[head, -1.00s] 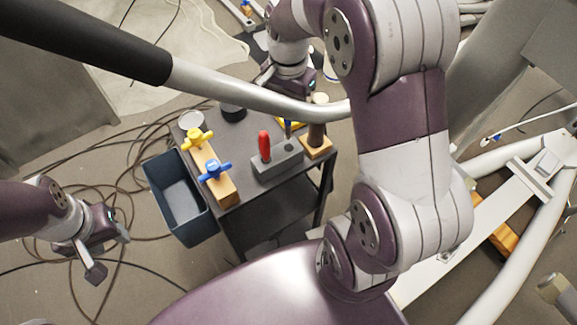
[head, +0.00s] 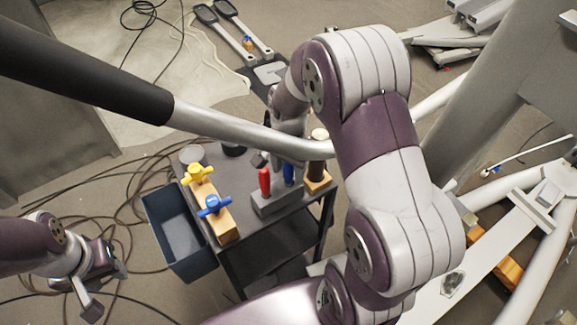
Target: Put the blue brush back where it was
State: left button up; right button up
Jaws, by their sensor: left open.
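An upright blue handle (head: 289,174), which looks like the blue brush, stands at the grey block (head: 277,202) on the dark table, just right of a red handle (head: 264,181). Its lower end is hidden, so I cannot tell whether it sits in the block. My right gripper (head: 275,160) is at the top of the blue handle, partly behind the silver bar. One dark finger shows near the red handle; I cannot tell whether the jaws grip. My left gripper (head: 106,290) is open and empty, low at the left, away from the table.
A wooden block with a yellow knob (head: 197,174) and a blue knob (head: 214,205) lies left on the table (head: 262,246). A wooden-based dark peg (head: 317,172) stands close right. A blue-grey bin (head: 178,238) is beside the table. Cables cover the floor.

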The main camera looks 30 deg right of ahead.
notch_tip(320, 180, up, 12)
jog(key=shift+r+p, duration=0.1)
jog(key=shift+p, duration=0.6)
